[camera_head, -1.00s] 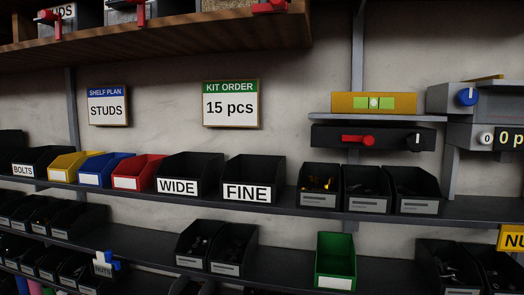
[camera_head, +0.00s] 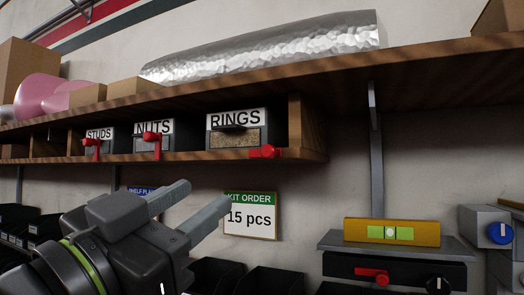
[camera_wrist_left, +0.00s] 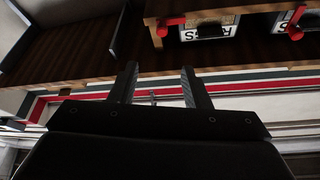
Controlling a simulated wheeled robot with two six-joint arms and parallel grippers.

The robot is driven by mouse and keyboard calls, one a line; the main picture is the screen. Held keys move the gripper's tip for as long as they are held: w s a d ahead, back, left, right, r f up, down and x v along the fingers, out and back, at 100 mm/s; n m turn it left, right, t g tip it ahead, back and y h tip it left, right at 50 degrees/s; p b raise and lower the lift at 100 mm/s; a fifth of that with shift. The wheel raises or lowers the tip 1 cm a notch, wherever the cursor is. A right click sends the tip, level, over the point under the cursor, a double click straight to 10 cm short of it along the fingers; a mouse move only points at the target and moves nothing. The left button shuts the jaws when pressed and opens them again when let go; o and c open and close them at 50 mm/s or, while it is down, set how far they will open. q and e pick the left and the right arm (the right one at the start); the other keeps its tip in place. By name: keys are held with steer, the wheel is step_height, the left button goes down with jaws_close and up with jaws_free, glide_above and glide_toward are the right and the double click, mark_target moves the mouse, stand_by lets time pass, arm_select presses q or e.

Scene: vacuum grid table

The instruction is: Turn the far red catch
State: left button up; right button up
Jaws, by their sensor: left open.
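Three red catches sit along the front of the wooden shelf (camera_head: 313,157). One is by the STUDS bin (camera_head: 92,145), one by the NUTS bin (camera_head: 154,141), and one at the right by the RINGS bin (camera_head: 264,152). The STUDS and NUTS catches have arms hanging down; the RINGS catch lies sideways. My left gripper (camera_head: 203,196) is open and empty, below the bins and apart from them. In the left wrist view, its fingers (camera_wrist_left: 160,84) are apart, with the RINGS catch (camera_wrist_left: 168,22) and another catch (camera_wrist_left: 293,22) beyond. My right gripper is out of view.
A KIT ORDER sign (camera_head: 250,222) hangs on the wall right of my gripper. A lower unit has another red handle (camera_head: 372,275), with a yellow level (camera_head: 392,232) above it. A grey bracket (camera_head: 375,160) stands right of the RINGS bin. Dark bins lie below.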

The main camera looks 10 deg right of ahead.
arm_select(q)
steer(key=p, duration=0.4)
glide_toward(266, 153)
steer(key=x, duration=0.9)
steer(key=shift+w+d+r, duration=0.1)
steer(key=shift+d, duration=0.05)
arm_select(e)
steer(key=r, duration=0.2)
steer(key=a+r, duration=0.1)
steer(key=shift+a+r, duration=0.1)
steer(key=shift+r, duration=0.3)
arm_select(q)
jaws_close()
